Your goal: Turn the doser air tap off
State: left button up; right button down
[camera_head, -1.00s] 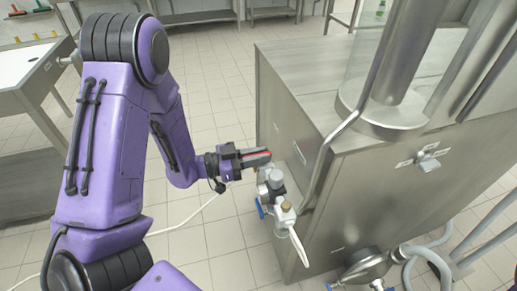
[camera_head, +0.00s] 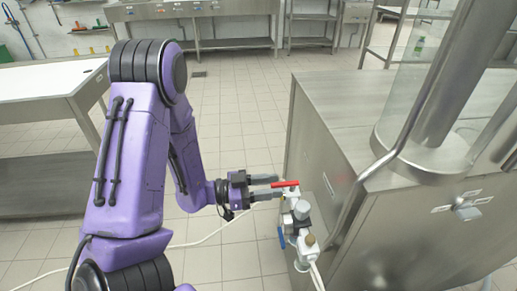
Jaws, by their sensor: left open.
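The doser air tap shows as a red lever (camera_head: 285,184) on top of a metal valve assembly (camera_head: 301,210), on the left side of the steel machine cabinet (camera_head: 345,130). The lever points to the left, roughly level. A blue handle (camera_head: 281,237) hangs lower on the same assembly. My right gripper is out of view.
A glass-and-steel column (camera_head: 430,130) stands on the cabinet, with a bent steel tube (camera_head: 385,150) in front. A white-topped table (camera_head: 50,85) is at the left and steel benches (camera_head: 195,10) are at the back. A pale hose crosses the floor.

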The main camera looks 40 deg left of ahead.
pick_arm(q)
jog(key=v, duration=0.6)
jog(key=shift+s, duration=0.1)
